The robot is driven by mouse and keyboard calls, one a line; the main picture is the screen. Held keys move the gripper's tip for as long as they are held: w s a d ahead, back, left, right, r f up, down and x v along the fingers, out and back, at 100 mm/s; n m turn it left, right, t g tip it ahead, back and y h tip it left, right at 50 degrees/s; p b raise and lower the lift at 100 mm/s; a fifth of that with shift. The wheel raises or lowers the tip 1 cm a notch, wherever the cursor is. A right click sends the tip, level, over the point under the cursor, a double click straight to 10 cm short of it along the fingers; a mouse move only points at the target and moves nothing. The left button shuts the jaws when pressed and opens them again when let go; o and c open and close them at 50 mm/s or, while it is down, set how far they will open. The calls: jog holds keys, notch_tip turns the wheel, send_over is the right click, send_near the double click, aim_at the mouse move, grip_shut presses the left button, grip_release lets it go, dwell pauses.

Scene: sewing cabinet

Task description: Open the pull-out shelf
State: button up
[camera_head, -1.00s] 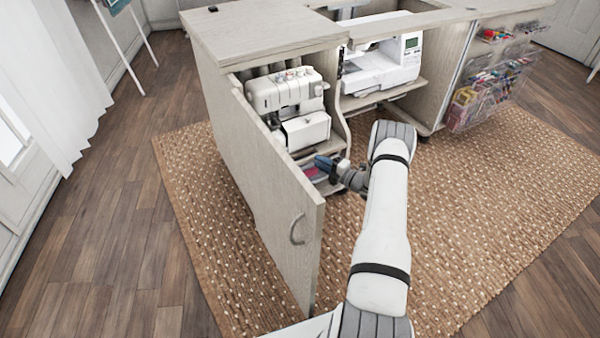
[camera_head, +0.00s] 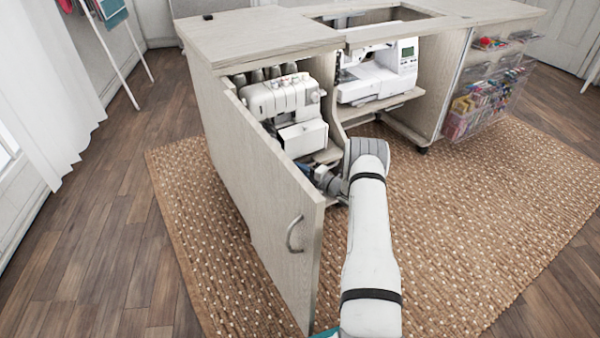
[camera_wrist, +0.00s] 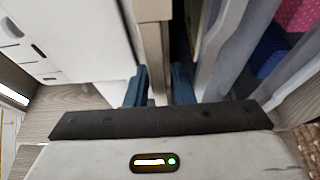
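The pull-out shelf (camera_head: 329,154) is a pale wood board under the white serger (camera_head: 285,98), inside the left bay of the sewing cabinet (camera_head: 262,38). In the wrist view its edge (camera_wrist: 154,45) runs upright between the two blue fingers of my gripper (camera_wrist: 159,86). The fingers are apart, one on each side of the board, with a dark gap towards the right finger. I cannot tell whether the left finger touches it. In the head view my gripper (camera_head: 312,172) is low in the bay, partly hidden by the door and my arm.
The cabinet door (camera_head: 268,200) with its curved handle (camera_head: 294,234) stands open to the left of my arm. A sewing machine (camera_head: 378,75) and clear bins (camera_head: 488,100) are to the right. The woven rug (camera_head: 480,220) is clear.

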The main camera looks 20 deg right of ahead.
grip_shut()
dwell(0.5)
